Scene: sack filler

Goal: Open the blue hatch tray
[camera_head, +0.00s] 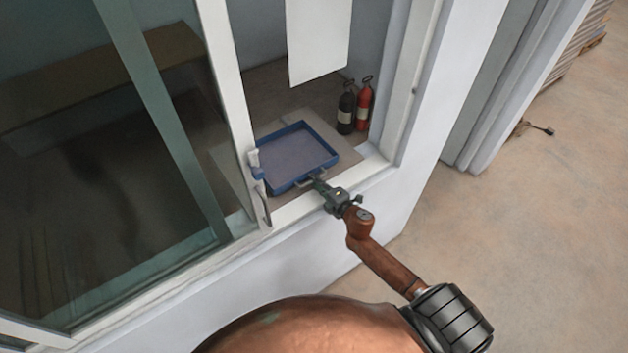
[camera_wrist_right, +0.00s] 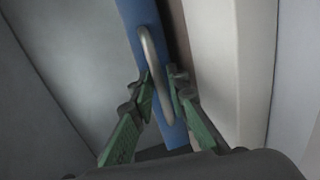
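The blue tray (camera_head: 296,157) lies in the hatch opening, behind the sill. It is shallow, with raised blue walls and a greyish floor, and looks empty. A metal handle (camera_head: 311,181) is on its near side. In the right wrist view the blue wall (camera_wrist_right: 143,14) and the curved grey handle (camera_wrist_right: 150,50) show up close. My right gripper (camera_head: 319,186) is at this handle. Its green fingers (camera_wrist_right: 160,90) lie close on either side of the bar and look shut on it. My left gripper is not in view.
A white window frame (camera_head: 227,90) and glass stand left of the tray. The white sill (camera_head: 291,209) runs below it. A red extinguisher (camera_head: 364,105) and a black one (camera_head: 346,112) stand behind right. A white panel (camera_head: 318,40) hangs above. Open floor (camera_head: 520,220) lies to the right.

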